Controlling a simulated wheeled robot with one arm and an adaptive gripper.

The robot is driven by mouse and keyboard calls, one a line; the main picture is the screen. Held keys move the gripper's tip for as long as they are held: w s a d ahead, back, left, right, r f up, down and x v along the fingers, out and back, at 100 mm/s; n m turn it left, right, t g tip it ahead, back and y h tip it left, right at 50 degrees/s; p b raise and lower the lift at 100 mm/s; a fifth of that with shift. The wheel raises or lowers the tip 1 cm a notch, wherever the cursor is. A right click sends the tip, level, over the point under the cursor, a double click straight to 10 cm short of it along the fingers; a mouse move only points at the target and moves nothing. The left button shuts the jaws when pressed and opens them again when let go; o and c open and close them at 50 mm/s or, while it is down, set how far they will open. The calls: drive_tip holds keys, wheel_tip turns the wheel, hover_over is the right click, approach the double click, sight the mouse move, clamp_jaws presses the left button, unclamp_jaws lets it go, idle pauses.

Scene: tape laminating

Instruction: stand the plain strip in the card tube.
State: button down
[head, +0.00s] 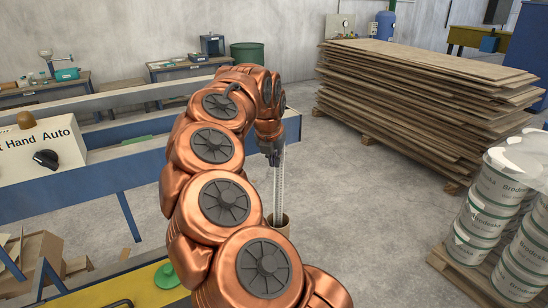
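My gripper (272,158) points down at the end of my copper-coloured arm, right of the picture's middle. A long, thin, pale strip (279,185) hangs upright directly below it. The strip's top meets the gripper. The fingers are small and dark here, so I cannot tell whether they are shut on the strip. The strip's lower end reaches the mouth of a brown card tube (285,229). It appears to be inside the rim, but how deep it goes is hidden. My arm hides the tube's left side and lower part.
A tall stack of brown boards (400,105) stands on a pallet at right. White labelled buckets (485,215) stand on another pallet at front right. A blue-railed machine with a white control box (40,150) is at left. Bare concrete floor lies right of the tube.

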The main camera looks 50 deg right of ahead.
drive_tip(key=shift+f+b, duration=0.75)
drive_tip(key=shift+f, duration=3.6)
drive_tip(key=c, duration=1.2)
unclamp_jaws()
drive_tip(key=shift+c, duration=0.2)
drive_tip(key=v, duration=1.2)
